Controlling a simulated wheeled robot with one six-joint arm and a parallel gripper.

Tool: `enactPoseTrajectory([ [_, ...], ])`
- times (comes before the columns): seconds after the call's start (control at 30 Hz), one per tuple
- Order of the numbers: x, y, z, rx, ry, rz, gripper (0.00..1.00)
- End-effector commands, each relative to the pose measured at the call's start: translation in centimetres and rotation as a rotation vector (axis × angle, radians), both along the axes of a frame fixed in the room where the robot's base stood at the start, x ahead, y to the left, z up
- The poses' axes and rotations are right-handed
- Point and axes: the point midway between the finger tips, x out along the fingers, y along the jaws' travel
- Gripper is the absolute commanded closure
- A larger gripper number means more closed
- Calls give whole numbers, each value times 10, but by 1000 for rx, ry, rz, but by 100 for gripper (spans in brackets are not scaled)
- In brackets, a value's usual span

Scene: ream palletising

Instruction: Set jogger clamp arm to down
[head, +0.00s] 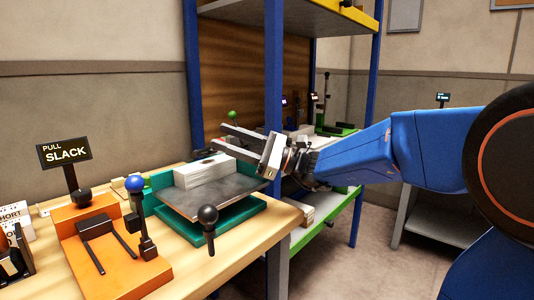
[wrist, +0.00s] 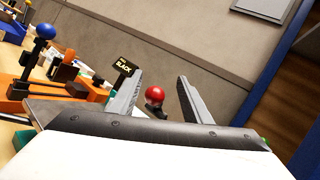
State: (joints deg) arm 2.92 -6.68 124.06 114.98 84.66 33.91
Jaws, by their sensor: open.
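The jogger (head: 246,222) is a teal base with a tilted dark plate (head: 235,190) on the wooden bench. A white ream (head: 205,172) lies on the plate. In the wrist view, a red ball knob (wrist: 155,94) shows between and beyond my open fingers (wrist: 160,78). I cannot tell for sure which knob belongs to the clamp arm, or how that arm stands.
An orange device (head: 90,235) with a blue-knobbed lever (head: 134,183) stands left of the jogger. A sign (head: 65,151) reads "PULL SLACK". A blue-posted rack (head: 274,80) rises close behind my gripper. Floor at the lower right (head: 345,260) is clear.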

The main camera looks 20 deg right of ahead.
Motion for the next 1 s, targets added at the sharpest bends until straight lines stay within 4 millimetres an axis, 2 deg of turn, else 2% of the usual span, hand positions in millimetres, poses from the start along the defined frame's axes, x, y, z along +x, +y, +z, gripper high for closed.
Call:
enactPoseTrajectory([
  [0.1,-5,-18,-6,1,0,-4,56],
  [0.6,-29,-83,-30,0,0,-3,56],
  [0.8,-35,-99,-36,1,-1,-2,56],
  [1.0,-38,-104,-38,1,-1,-1,56],
])
